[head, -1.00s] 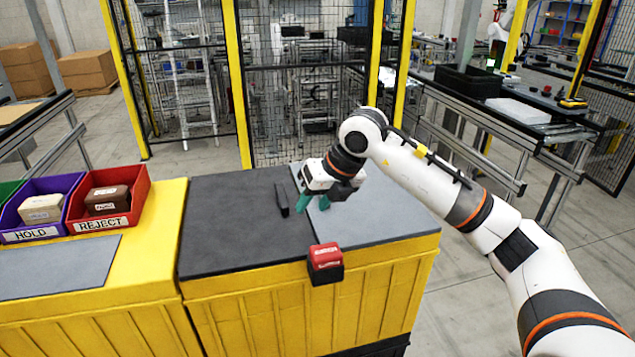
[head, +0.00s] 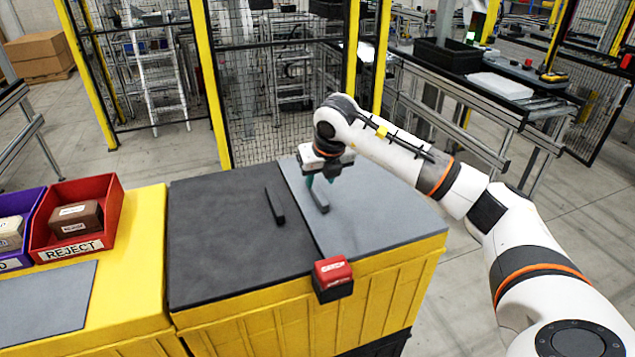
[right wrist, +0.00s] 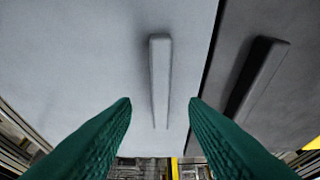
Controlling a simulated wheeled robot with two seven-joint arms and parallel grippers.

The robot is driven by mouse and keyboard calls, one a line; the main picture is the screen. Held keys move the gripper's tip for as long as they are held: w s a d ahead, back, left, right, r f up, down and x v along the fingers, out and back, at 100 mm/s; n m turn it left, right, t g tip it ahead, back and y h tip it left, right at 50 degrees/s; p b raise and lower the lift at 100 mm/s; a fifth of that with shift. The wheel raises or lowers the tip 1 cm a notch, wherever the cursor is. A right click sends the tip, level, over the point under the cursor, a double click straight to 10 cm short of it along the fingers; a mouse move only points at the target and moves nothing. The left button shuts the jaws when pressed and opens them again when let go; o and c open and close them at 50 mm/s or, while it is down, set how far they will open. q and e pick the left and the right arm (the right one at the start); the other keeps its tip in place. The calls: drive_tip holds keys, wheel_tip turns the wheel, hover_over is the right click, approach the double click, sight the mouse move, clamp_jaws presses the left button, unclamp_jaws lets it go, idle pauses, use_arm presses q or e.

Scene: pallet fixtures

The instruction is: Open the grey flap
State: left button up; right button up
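The grey flap (head: 375,210) lies flat as the right half of the yellow box's top, with a grey bar handle (head: 319,197) on it. My right gripper (head: 318,183) is above the flap at that handle, pointing down. In the right wrist view the green fingers (right wrist: 160,108) are spread apart, with the grey handle (right wrist: 160,75) in line with the gap between them and nothing gripped. Whether the fingertips reach down beside the handle I cannot tell. My left gripper is not in view.
A black flap (head: 220,240) with a black handle (head: 275,206) lies beside the grey one. A red and black block (head: 333,278) sits at the box's front edge. A red REJECT bin (head: 110,195) stands on the yellow surface at left. Mesh fencing (head: 280,100) stands behind.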

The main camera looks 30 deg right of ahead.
sight(317, 190)
drive_tip(key=p+x, duration=0.1)
drive_tip(key=x, duration=0.3)
drive_tip(key=shift+w, duration=0.1)
drive_tip(key=shift+f, duration=0.35)
drive_tip(key=shift+w, duration=0.15)
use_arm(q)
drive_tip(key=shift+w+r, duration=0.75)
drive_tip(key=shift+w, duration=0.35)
use_arm(e)
clamp_jaws()
